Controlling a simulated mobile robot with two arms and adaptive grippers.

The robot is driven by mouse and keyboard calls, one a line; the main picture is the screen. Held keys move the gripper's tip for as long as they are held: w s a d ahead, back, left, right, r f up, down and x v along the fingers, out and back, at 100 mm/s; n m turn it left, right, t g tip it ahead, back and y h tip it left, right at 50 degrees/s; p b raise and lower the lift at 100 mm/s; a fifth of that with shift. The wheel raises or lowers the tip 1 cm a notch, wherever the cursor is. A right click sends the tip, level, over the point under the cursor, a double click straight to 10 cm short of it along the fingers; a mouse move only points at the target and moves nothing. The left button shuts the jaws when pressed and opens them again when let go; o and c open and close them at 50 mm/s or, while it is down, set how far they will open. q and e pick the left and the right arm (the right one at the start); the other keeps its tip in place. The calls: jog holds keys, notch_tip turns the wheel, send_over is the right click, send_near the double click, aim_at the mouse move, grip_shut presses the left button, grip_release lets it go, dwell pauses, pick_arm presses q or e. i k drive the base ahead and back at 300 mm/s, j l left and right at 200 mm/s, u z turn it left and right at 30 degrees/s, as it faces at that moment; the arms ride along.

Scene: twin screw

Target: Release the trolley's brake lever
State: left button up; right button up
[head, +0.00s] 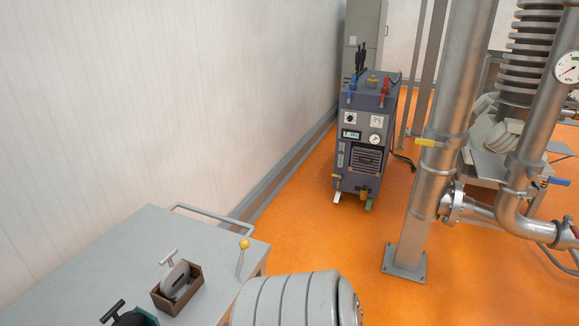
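The grey trolley (130,250) fills the lower left of the head view, with a flat top and a tubular push handle (200,215) at its far end. A thin lever with a yellow ball knob (244,244) stands nearly upright at the trolley's right edge, close to the far corner. It looks like the brake lever; its lower end is hard to make out. Neither of my grippers is in view, and nothing is seen touching the lever.
On the trolley are a brown open box (176,292) holding a grey T-handled part and a dark green T-handled part (134,318). A ribbed grey cylinder (290,302) lies right of it. A blue-grey machine (362,140) and steel pipe (430,150) stand beyond open orange floor (310,230).

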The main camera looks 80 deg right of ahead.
aim_at(244, 244)
jog(key=z, duration=1.9)
